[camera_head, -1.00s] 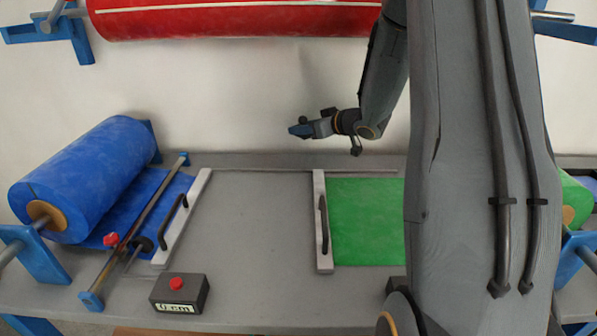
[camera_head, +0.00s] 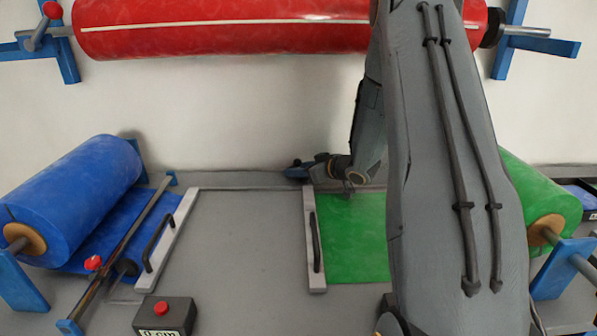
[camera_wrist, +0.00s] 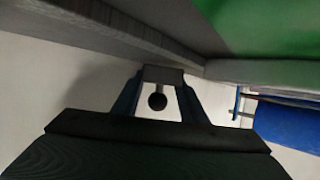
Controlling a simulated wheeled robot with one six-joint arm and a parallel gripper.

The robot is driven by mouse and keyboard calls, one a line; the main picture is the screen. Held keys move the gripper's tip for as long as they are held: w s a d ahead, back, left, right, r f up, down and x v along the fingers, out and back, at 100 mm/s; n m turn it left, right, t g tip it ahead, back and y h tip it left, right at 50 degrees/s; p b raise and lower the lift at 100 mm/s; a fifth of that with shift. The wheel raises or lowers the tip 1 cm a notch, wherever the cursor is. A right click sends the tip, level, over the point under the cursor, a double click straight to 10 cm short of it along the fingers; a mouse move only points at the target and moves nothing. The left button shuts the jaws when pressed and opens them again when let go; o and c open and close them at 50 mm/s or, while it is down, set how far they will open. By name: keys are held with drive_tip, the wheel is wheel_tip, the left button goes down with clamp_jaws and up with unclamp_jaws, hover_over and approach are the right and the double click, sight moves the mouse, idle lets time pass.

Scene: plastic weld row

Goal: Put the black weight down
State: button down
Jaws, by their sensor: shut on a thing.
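The black weight (camera_wrist: 162,75) appears as a dark block between my fingertips in the wrist view. A round dark knob (camera_wrist: 157,101) shows between the fingers, close to it; whether they are one piece is unclear. My gripper (camera_head: 296,171) is shut on the weight. In the head view it is at the back edge of the grey table (camera_head: 245,235), by the far end of the pale bar on the green sheet. The weight itself is too small and dark to make out there. Contact with the table cannot be told.
The green sheet (camera_head: 350,240) lies right of the pale bar (camera_head: 313,240) with its black handle. A blue roll (camera_head: 70,200) and its sheet are at left, with a black box (camera_head: 165,316) in front. A red roll (camera_head: 225,28) hangs above. The middle table is bare.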

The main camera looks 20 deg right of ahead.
drive_tip(key=shift+f, duration=0.15)
drive_tip(key=shift+f, duration=0.15)
drive_tip(key=c, duration=1.1)
unclamp_jaws()
drive_tip(key=v, duration=1.2)
